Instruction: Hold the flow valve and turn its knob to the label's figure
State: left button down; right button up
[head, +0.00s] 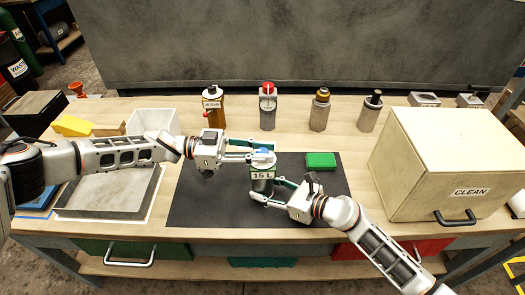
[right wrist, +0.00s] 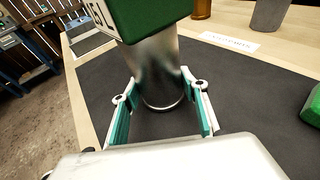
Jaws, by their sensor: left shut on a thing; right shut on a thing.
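The flow valve (head: 262,185) stands upright on the dark mat (head: 205,205). It has a silver cylindrical body (right wrist: 155,75), a green upper block (right wrist: 150,15) and a white label reading "15 L" (head: 263,176). A small blue part, seemingly the knob (head: 262,151), shows at its top. My left gripper (head: 262,157) comes in from the left and is shut at the valve's top, on the knob; its fingers partly hide it. My right gripper (head: 265,193) is shut on the lower body. In the right wrist view its fingers (right wrist: 160,85) flank the cylinder. The knob's setting cannot be read.
A green block (head: 320,160) lies on the mat, right of the valve. Several fittings, including a brown one (head: 214,108) and a red-topped one (head: 268,106), stand behind. A large box marked "CLEAN" (head: 440,160) is at right, a grey tray (head: 110,190) at left.

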pick_arm(q)
jog(key=shift+g, duration=0.3)
jog(key=c, duration=1.8)
grip_release()
jog(key=shift+o, duration=0.2)
jog(key=shift+a, duration=0.1)
jog(key=w+a, duration=0.1)
jog(key=a, duration=1)
jog(key=shift+w+a, duration=0.2)
jog(key=shift+a, duration=0.2)
pick_arm(e)
jog(key=o, duration=1.1)
